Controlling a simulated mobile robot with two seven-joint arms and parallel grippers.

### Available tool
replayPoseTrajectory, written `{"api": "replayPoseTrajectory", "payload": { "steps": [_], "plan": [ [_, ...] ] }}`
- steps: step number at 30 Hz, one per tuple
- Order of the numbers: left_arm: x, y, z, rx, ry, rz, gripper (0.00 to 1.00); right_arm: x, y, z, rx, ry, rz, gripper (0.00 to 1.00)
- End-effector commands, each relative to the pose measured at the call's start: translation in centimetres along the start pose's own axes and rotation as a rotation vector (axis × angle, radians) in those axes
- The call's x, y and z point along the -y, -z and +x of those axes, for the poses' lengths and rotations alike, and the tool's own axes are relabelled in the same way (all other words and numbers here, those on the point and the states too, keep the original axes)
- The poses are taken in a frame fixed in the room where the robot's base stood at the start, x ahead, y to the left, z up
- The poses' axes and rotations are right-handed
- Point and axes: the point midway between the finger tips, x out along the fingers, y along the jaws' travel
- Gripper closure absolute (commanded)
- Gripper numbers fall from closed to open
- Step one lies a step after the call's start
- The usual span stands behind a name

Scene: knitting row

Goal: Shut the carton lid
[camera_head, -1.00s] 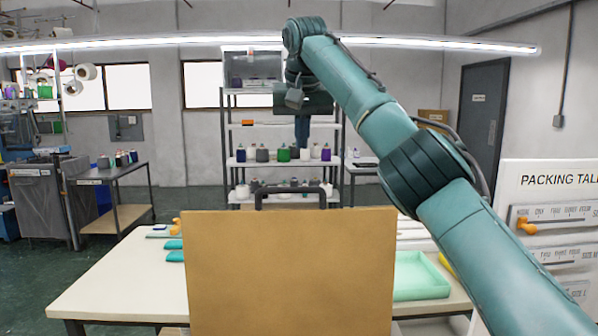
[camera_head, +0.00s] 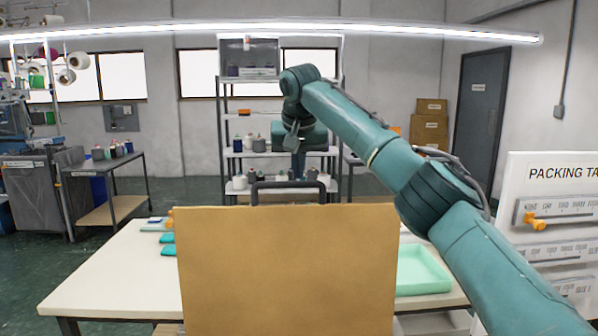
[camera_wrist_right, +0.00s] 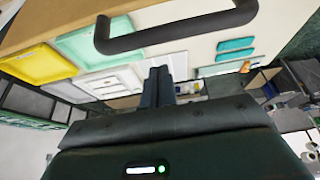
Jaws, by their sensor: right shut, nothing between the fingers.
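The carton lid (camera_head: 286,270) is a flat brown cardboard panel standing upright in the front middle of the head view. It hides the carton body and part of the table. My right gripper (camera_head: 298,168) points down beyond the lid's top edge, above a dark handle-like bar (camera_head: 290,187). In the right wrist view, the shut, empty fingers of my right gripper (camera_wrist_right: 158,82) show below the dark bar (camera_wrist_right: 180,32). I see no contact between the fingers and the lid. My left gripper is not in view.
The pale table (camera_head: 110,275) carries teal folded items (camera_head: 167,244) at left and a mint tray (camera_head: 422,270) at right. The wrist view also shows a yellow tray (camera_wrist_right: 35,63). A packing board (camera_head: 550,215) stands at right, shelves (camera_head: 233,150) behind.

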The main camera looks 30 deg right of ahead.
Motion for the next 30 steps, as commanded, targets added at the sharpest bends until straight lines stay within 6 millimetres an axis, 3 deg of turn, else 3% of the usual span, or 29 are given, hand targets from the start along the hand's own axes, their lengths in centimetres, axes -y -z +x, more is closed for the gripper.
{"api": "replayPoseTrajectory", "payload": {
  "steps": [12, 30],
  "plan": [
    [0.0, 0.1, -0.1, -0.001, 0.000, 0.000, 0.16, -0.1, -2.4, -0.7, 0.002, -0.002, 0.000, 1.00],
    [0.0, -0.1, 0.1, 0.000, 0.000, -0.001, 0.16, -0.4, -2.4, -0.7, -0.015, -0.001, 0.001, 1.00]
  ]
}}
